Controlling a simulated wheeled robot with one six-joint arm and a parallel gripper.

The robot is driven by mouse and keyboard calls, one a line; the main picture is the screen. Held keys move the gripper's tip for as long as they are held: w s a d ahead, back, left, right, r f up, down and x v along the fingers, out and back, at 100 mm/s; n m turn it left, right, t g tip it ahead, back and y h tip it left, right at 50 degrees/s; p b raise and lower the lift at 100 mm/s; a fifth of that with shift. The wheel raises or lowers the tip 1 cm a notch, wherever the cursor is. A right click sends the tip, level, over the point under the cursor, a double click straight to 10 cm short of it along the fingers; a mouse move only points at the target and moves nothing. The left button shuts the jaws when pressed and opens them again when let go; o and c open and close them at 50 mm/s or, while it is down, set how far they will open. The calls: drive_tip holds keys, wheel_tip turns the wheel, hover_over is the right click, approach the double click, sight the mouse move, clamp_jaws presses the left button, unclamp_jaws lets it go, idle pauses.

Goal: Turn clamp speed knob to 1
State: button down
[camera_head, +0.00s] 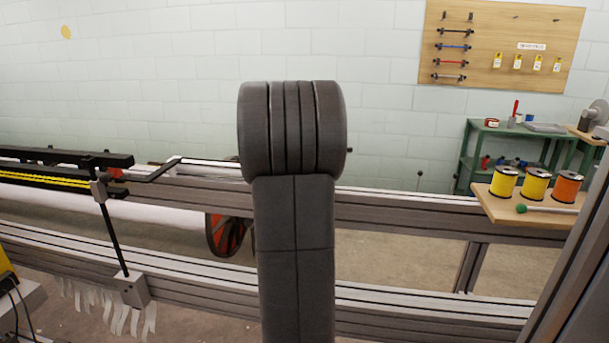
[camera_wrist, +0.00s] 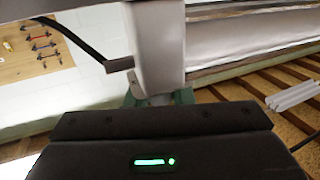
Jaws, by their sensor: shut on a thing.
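In the wrist view, the dark body of my gripper with its green light fills the bottom. Green fingertips of my gripper (camera_wrist: 158,99) show just beyond it, at the end of a pale grey housing (camera_wrist: 159,45). The jaws are shut on a small part at that end, which looks like the clamp speed knob and is mostly hidden. Its markings and setting cannot be read. In the head view my grey arm stands upright in the middle, and neither my gripper nor the knob can be made out.
Long metal rails (camera_head: 420,212) of the machine cross the head view. A wooden shelf (camera_head: 488,205) at right holds yellow and orange spools.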

drive_tip(key=shift+n+y, duration=0.7)
drive_tip(key=shift+y, duration=0.3)
drive_tip(key=shift+a+n+g+y, duration=0.15)
drive_tip(key=shift+n+g+y, duration=0.3)
drive_tip(key=shift+y, duration=0.35)
drive_tip(key=shift+a+n+y+p, duration=0.1)
drive_tip(key=shift+n+y+p, duration=0.3)
drive_tip(key=shift+p, duration=0.1)
drive_tip(key=c, duration=1.3)
unclamp_jaws()
drive_tip(key=shift+s, duration=0.1)
drive_tip(key=shift+o, duration=0.2)
drive_tip(key=v, duration=1.3)
drive_tip(key=shift+s+d+r, duration=0.15)
drive_tip(key=shift+s+d, duration=0.05)
drive_tip(key=shift+s, duration=0.15)
drive_tip(key=shift+w, duration=0.1)
